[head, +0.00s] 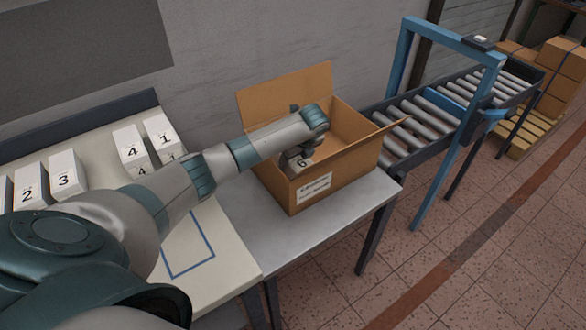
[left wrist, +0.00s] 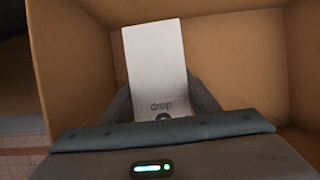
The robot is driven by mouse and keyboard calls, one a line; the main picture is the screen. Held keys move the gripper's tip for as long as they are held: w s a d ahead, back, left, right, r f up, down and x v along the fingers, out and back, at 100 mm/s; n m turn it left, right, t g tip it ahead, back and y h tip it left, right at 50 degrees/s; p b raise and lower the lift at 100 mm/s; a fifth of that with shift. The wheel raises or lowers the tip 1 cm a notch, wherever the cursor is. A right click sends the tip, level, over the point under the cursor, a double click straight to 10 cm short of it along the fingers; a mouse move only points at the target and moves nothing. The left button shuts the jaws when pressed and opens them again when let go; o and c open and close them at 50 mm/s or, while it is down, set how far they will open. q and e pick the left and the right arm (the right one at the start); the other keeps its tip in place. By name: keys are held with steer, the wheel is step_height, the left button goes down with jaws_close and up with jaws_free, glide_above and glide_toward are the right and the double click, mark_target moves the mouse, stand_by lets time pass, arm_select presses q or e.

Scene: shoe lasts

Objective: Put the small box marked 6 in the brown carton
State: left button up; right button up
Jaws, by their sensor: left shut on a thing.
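The small white box marked 6 (head: 301,163) is inside the mouth of the open brown carton (head: 345,176), near its front left wall. My left gripper (head: 297,155) reaches in over the carton and is shut on the box. In the left wrist view, the white box (left wrist: 156,62) sits between the fingers with the word "drop" on it. The carton's brown walls (left wrist: 240,65) surround it there. I cannot tell whether the box touches the carton floor. My right gripper is in neither view.
White boxes marked 1 (head: 162,138), 4 (head: 130,148), 3 (head: 66,175) and 2 (head: 31,189) stand on the cream table at left. A roller conveyor (head: 415,133) with a blue frame (head: 457,140) lies right of the carton. The carton's flaps stand open.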

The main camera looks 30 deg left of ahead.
arm_select(q)
steer(key=shift+f, duration=1.85)
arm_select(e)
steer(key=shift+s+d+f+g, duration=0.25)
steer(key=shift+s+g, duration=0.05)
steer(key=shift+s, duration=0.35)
arm_select(q)
steer(key=o, duration=1.1)
steer(key=shift+o, duration=0.2)
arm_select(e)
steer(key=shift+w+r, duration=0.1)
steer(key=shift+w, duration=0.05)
